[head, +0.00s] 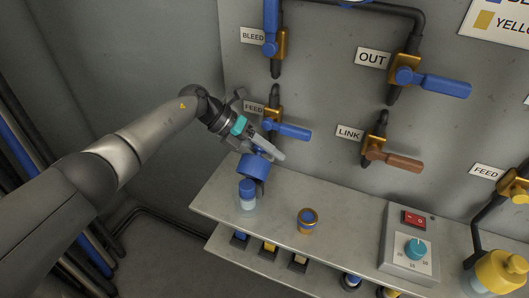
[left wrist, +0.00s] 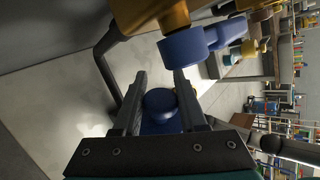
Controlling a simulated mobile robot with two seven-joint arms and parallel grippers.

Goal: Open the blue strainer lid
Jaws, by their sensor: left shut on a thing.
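The gripper is shut on this blue lid. The fingers and gripper body hide part of the lid, and I cannot tell whether it is lifted or turned. My right gripper is not in view.
The FEED valve's blue handle (head: 288,130) juts out close beside my left gripper. An orange-and-blue cap (head: 308,218) and a control box (head: 411,240) are farther right.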

